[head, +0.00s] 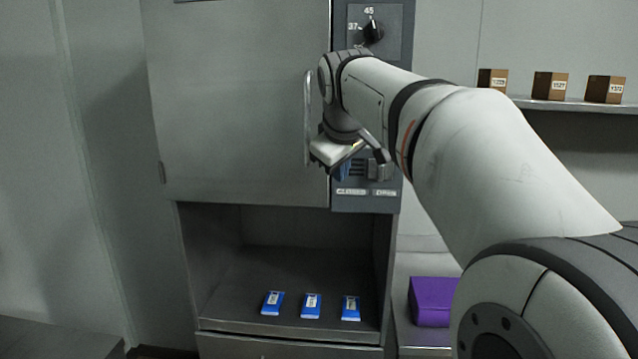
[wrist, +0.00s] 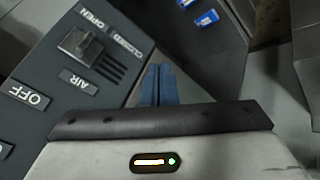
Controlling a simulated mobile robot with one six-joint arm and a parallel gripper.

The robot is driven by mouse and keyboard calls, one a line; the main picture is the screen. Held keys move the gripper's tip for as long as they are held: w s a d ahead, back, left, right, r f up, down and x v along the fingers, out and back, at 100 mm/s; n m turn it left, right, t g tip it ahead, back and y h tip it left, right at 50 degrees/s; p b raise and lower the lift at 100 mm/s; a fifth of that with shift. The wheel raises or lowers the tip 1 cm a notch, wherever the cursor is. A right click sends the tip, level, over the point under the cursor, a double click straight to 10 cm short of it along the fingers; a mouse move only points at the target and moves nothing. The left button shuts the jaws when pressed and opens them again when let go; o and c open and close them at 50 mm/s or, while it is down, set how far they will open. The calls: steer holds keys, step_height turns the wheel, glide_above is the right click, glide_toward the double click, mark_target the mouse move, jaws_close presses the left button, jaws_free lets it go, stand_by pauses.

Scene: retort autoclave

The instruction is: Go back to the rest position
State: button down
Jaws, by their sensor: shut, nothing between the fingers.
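My gripper (wrist: 158,86) shows in the wrist view as two blue fingers side by side, shut and empty. In the head view my arm reaches in from the right, and the gripper (head: 344,171) hangs in front of the autoclave's control panel (head: 345,205), partly hidden by my wrist. The wrist view shows the panel's switch (wrist: 82,44) with OPEN and CLOSED labels beside it, to the left of the fingers. The fingers look apart from the switch, though the exact gap cannot be told.
The grey door (head: 240,100) with its upright handle (head: 307,118) looks shut. A dial (head: 373,32) sits above. Blue packets (head: 311,306) lie in the open bay below. A purple box (head: 432,301) stands right of the bay. Brown boxes (head: 550,86) stand on a shelf (head: 570,105).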

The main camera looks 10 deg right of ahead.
steer(key=s+a+f+m+g+y, duration=0.1)
steer(key=s+f+m+g, duration=0.1)
steer(key=s+f, duration=1)
steer(key=s+a+f+m+g, duration=0.1)
steer(key=s+f+m, duration=0.3)
steer(key=s+f, duration=0.9)
step_height(320, 180, down, 2)
steer(key=shift+s+a+f+g+y, duration=0.1)
steer(key=shift+s+a+g+y, duration=0.1)
steer(key=shift+a+g+y, duration=0.3)
